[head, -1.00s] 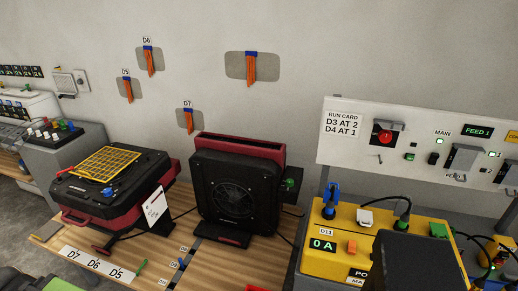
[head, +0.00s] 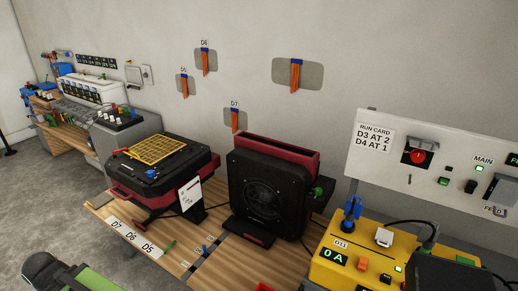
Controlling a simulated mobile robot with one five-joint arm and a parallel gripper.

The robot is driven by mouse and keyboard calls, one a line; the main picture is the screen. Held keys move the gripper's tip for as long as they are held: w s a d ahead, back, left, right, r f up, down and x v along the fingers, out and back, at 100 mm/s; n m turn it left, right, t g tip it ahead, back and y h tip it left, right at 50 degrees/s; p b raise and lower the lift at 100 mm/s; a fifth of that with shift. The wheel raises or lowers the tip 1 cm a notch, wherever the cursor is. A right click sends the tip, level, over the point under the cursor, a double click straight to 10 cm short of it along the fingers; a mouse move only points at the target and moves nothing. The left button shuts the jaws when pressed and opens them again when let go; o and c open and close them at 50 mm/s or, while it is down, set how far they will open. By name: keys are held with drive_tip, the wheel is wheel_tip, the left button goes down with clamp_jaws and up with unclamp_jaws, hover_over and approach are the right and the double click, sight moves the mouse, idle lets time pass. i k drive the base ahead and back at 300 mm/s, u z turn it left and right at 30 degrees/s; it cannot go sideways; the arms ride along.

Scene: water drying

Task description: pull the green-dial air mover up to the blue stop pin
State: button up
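The green-dial air mover is a black and dark red upright unit (head: 268,195) on the wooden bench. Its green dial (head: 318,192) shows on its right side, and a dark foot reaches forward at its base. A small blue pin (head: 205,249), which looks like the stop pin, stands on the bench in front and to the left of the unit, beside small labels. The air mover and this pin are apart. My gripper does not show clearly in the head view, so I cannot see whether it touches anything.
Another black and red unit with a yellow grille (head: 158,150) sits to the left, with a white card beside it. A green pin (head: 169,247) stands near the D5 label. A yellow power box (head: 330,268) stands at the right. A dark and green shape (head: 62,275) fills the lower left corner.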

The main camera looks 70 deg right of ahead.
sight(261, 171)
drive_tip(key=u, duration=0.7)
drive_tip(key=i, duration=1.05)
drive_tip(key=z, duration=0.15)
drive_tip(key=k, duration=0.1)
drive_tip(key=z, duration=3.25)
drive_tip(key=i, duration=0.3)
drive_tip(key=z, duration=0.25)
drive_tip(key=k, duration=0.75)
drive_tip(key=u, duration=0.15)
drive_tip(key=i, duration=0.7)
drive_tip(key=z, duration=0.05)
